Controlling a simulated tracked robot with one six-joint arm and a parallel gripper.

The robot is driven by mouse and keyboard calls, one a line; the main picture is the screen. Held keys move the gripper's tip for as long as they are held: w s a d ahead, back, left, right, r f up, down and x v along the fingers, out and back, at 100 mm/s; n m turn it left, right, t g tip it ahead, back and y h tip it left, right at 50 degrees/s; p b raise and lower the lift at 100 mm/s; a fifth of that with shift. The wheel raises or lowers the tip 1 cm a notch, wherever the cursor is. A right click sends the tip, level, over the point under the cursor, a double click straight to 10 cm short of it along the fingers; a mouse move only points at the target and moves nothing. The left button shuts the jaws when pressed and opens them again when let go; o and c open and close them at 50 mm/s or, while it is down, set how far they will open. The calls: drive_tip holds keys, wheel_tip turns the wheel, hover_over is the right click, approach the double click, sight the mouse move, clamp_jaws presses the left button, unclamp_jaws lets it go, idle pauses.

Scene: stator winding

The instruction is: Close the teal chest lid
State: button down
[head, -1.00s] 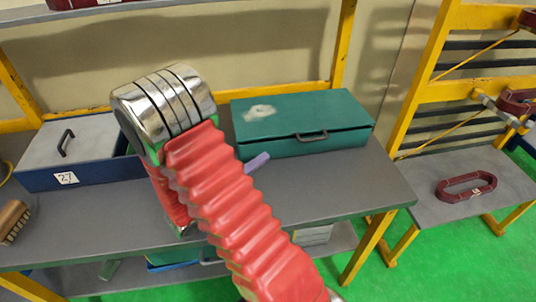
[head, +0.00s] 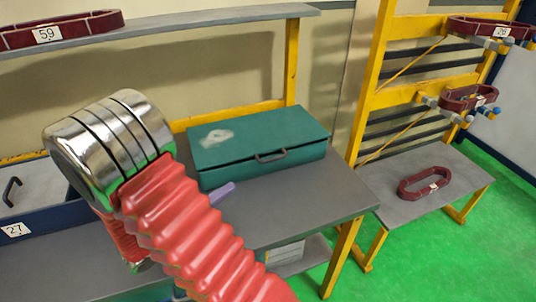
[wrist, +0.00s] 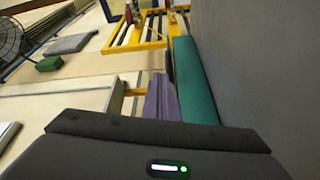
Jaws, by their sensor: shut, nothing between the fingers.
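The teal chest (head: 258,148) stands on the grey bench in the head view, with a dark handle on its front. Its lid (head: 262,128) lies nearly flat over the body, with a dark line under its front edge; I cannot tell whether it is fully down. My gripper (head: 217,194) shows as purple fingertips from behind my red arm, near the chest's front left corner. In the wrist view the purple fingers (wrist: 161,100) are shut together and empty, beside the chest (wrist: 192,80). I cannot tell whether they touch it.
A blue box marked 27 (head: 14,229) with a grey lid stands left on the bench (head: 320,190). A yellow rack with dark red coils (head: 468,97) stands right; another coil (head: 425,182) lies on a low grey table.

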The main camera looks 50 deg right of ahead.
drive_tip(key=s+a+r+g+y, duration=0.1)
drive_tip(key=s+a+y, duration=0.2)
drive_tip(key=s+y, duration=0.2)
drive_tip(key=s+a+r+y, duration=0.1)
drive_tip(key=s+a+y, duration=0.2)
drive_tip(key=s+y, duration=0.2)
drive_tip(key=a+r+n+t+y, duration=0.2)
drive_tip(key=a+r+t+y, duration=0.2)
drive_tip(key=a, duration=0.2)
drive_tip(key=w+a+r+n+t+y, duration=0.1)
drive_tip(key=a+r+n+t+y, duration=0.1)
drive_tip(key=a+r+t+y, duration=0.2)
drive_tip(key=a+r, duration=0.1)
drive_tip(key=a, duration=0.2)
drive_tip(key=shift+w+t+y, duration=0.3)
drive_tip(key=shift+t, duration=0.1)
drive_tip(key=shift+s+f, duration=0.1)
drive_tip(key=shift+s, duration=0.05)
